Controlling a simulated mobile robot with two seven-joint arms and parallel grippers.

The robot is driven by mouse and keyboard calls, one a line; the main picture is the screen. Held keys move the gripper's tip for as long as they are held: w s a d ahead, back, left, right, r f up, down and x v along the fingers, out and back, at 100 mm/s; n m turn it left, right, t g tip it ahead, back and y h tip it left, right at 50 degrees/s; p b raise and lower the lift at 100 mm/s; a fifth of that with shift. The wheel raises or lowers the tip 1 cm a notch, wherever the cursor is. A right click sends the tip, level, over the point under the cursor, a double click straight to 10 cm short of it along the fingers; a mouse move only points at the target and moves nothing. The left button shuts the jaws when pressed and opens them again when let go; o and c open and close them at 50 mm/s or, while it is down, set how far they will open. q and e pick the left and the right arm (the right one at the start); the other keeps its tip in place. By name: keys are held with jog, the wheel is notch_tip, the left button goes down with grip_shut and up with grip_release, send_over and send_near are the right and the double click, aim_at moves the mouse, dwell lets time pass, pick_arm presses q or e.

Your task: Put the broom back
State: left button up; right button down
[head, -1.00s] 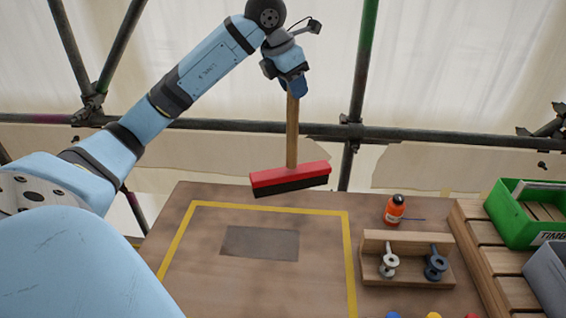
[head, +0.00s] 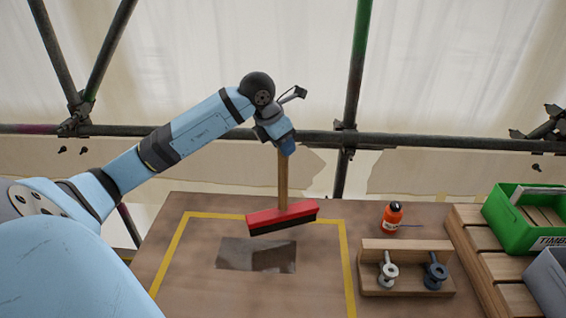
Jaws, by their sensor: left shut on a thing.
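The broom (head: 283,217) has a red head with black bristles and a wooden handle. My left gripper (head: 287,148) is shut on the top of the handle. The broom hangs nearly upright, its head slightly tilted with the right end higher. The head is above the far part of the yellow-taped area on the wooden table (head: 200,202), and it appears clear of the surface. A dark grey rectangle (head: 256,256) lies on the table inside the tape, just nearer than the broom head. My right gripper is out of view.
An orange bottle (head: 393,215) stands right of the tape. In front of it is a wooden rack (head: 408,246) with two metal pieces. A green crate (head: 527,232) and a grey bin (head: 549,280) stand on slats at the right. Scaffold tubes (head: 420,141) run behind the table.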

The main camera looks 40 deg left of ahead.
pick_arm(q)
jog(key=shift+f, duration=2.95)
jog(key=o, duration=0.9)
jog(key=shift+f, duration=0.1)
jog(key=shift+r, duration=0.2)
jog(key=shift+s+r, duration=0.1)
jog(key=shift+r, duration=0.15)
send_near(282, 161)
jog(key=shift+w+a+r+b, duration=0.15)
jog(key=shift+w+a+b, duration=0.15)
jog(key=shift+a, duration=0.25)
